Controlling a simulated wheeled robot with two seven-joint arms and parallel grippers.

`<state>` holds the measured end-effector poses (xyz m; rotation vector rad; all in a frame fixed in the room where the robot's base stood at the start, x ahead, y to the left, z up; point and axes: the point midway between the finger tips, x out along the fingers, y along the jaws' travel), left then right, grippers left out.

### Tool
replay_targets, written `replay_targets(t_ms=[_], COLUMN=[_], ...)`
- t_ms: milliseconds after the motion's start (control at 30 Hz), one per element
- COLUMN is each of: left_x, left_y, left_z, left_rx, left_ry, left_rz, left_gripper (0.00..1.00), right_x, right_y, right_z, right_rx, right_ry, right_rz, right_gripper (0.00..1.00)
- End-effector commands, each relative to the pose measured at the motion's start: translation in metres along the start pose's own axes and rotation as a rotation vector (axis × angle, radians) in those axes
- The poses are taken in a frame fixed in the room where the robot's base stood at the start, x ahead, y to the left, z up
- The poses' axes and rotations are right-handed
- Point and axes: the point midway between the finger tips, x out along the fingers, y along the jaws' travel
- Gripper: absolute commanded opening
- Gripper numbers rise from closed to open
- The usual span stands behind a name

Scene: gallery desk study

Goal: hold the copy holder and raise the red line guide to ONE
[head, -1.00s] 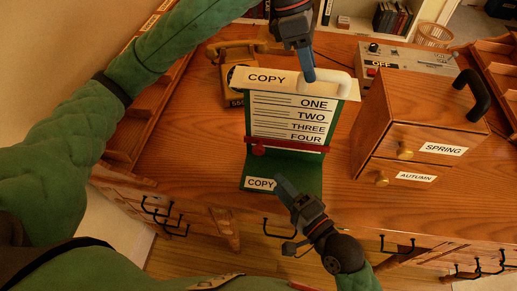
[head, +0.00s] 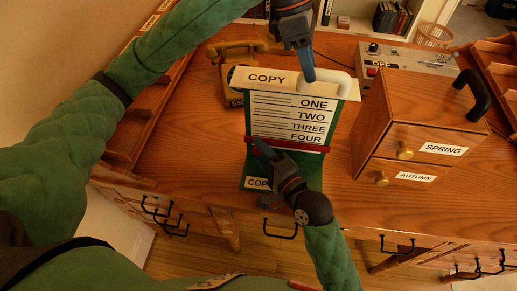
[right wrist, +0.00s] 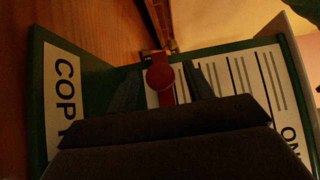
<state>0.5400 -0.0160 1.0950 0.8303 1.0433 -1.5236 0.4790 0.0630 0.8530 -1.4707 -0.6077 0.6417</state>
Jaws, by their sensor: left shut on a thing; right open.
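The green copy holder (head: 249,128) stands on the desk with a white sheet reading ONE, TWO, THREE and FOUR. The red line guide (head: 300,146) lies across the sheet just below FOUR. My right gripper (head: 262,147) is at the guide's left end, in front of the holder's lower part. In the right wrist view the guide's round red knob (right wrist: 160,76) shows between the two open fingers of my right gripper (right wrist: 161,85). Contact with the knob cannot be told.
A wooden drawer box (head: 412,120) labelled SPRING and AUTUMN stands right of the holder. A yellow telephone (head: 234,72) is behind it to the left. A grey switch box (head: 400,60) reading OFF is at the back right. Bare desk lies left of the holder.

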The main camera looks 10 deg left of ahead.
Motion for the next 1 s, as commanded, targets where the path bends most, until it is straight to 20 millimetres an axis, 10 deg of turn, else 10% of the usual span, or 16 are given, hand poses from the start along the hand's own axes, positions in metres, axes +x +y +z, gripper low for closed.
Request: replay_targets(t_ms=[467,733,1000], left_x=[0.000,0.000,0.000], left_y=[0.000,0.000,0.000], left_z=[0.000,0.000,0.000], left_rx=[0.000,0.000,0.000], left_ry=[0.000,0.000,0.001], left_rz=[0.000,0.000,0.000], left_gripper=[0.04,0.04,0.04], right_x=[0.014,0.013,0.014], right_y=[0.000,0.000,-0.015], right_z=[0.000,0.000,0.000], right_rx=[0.001,0.000,0.000], right_ry=[-0.001,0.000,0.000], right_rz=[0.000,0.000,-0.004], right_gripper=[0.51,0.02,0.00])
